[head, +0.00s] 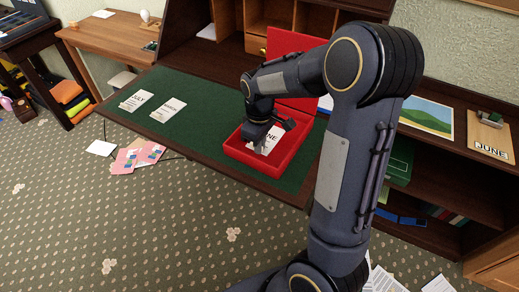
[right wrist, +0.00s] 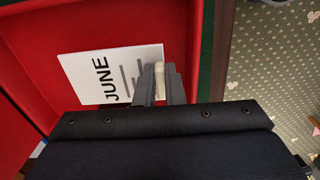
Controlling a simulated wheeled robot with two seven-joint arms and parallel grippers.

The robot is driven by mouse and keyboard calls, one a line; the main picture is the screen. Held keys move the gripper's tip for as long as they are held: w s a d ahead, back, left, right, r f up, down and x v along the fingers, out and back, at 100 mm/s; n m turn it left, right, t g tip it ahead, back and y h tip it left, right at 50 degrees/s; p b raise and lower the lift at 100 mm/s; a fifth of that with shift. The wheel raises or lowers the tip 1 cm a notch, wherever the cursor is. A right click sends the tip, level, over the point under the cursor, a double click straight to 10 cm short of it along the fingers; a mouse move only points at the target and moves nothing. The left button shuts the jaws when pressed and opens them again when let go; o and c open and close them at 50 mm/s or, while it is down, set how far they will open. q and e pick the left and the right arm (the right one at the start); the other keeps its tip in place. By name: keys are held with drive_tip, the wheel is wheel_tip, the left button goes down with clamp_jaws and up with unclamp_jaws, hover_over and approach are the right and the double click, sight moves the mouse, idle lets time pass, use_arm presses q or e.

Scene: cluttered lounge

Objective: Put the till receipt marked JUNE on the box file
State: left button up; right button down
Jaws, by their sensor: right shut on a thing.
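The till receipt marked JUNE (right wrist: 110,75) is a white slip with black print over the floor of an open red box (head: 233,146). The slip also shows in the head view (head: 262,140). My right gripper (right wrist: 162,84) reaches down into the box and is shut at the slip's edge, on a small cream part between the fingers. I cannot tell whether the slip touches the box floor. A green, flat box-like thing (head: 400,163) at the right is partly hidden by my arm; it may be the box file. My left gripper is out of view.
Two stacks of white slips, JULY (head: 137,101) and another (head: 169,110), lie on the green desk top (head: 200,90). The red lid (head: 290,42) stands up behind the box.

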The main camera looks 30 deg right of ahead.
drive_tip(key=shift+f, duration=1.15)
drive_tip(key=shift+f, duration=0.1)
drive_tip(key=c, duration=1.8)
unclamp_jaws()
drive_tip(key=shift+a, duration=0.1)
